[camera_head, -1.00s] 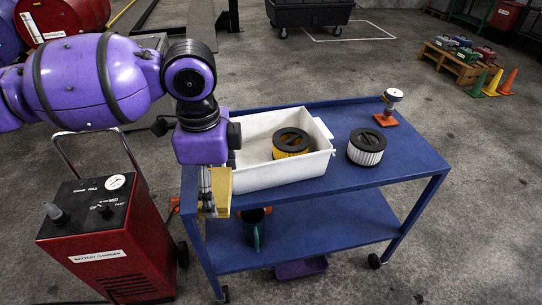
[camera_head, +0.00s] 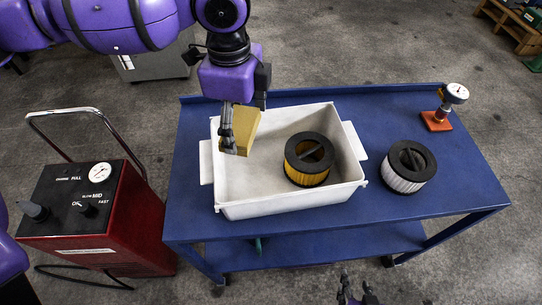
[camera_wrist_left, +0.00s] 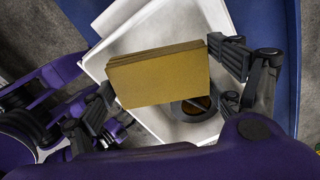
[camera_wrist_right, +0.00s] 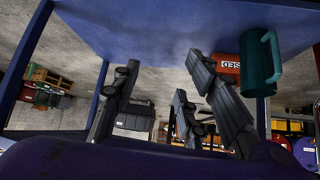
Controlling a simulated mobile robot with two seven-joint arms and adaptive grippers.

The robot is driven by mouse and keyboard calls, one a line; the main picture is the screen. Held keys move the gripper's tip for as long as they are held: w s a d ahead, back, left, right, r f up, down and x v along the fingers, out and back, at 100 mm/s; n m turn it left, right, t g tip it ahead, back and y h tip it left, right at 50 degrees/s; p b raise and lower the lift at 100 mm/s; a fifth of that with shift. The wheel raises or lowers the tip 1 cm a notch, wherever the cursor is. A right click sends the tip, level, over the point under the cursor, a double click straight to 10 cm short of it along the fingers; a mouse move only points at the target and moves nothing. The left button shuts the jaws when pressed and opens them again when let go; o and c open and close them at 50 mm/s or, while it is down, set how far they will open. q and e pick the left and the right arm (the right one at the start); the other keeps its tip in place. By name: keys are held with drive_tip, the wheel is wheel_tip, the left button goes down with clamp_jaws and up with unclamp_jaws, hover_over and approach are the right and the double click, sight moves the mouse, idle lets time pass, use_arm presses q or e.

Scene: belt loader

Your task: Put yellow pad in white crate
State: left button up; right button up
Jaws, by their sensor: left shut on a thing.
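The yellow pad (camera_head: 246,127), a flat tan-yellow block, is held over the left part of the white crate (camera_head: 270,207). My left gripper (camera_head: 232,142) is shut on the pad. In the left wrist view the pad (camera_wrist_left: 160,78) spans between the two fingers, with the white crate (camera_wrist_left: 150,119) below it. The pad looks to be above the crate floor; the exact height is unclear. My right gripper (camera_head: 356,290) shows at the bottom edge of the head view, in front of the cart. In the right wrist view its fingers (camera_wrist_right: 165,65) are apart and empty.
A yellow round filter (camera_head: 308,160) stands in the crate's right part. A white filter (camera_head: 408,168) and a gauge on an orange base (camera_head: 437,120) stand on the blue cart (camera_head: 460,185). A red charger (camera_head: 125,220) stands left. A teal mug (camera_wrist_right: 260,65) shows near my right gripper.

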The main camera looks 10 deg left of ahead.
use_arm(q)
wheel_tip(320, 180, down, 7)
drive_tip(key=b, duration=0.1)
hover_over(247, 177)
wheel_tip(247, 177, down, 5)
drive_tip(key=shift+f, duration=0.45)
wheel_tip(247, 177, down, 4)
drive_tip(key=shift+f, duration=0.15)
use_arm(e)
drive_tip(key=shift+s+d+f, duration=0.35)
drive_tip(key=shift+s+f, duration=0.3)
drive_tip(key=shift+f, duration=0.2)
drive_tip(key=shift+d, duration=0.1)
use_arm(q)
drive_tip(key=o, duration=1)
drive_tip(key=shift+f, duration=0.1)
use_arm(e)
drive_tip(key=shift+d, duration=0.1)
drive_tip(key=shift+s, duration=0.1)
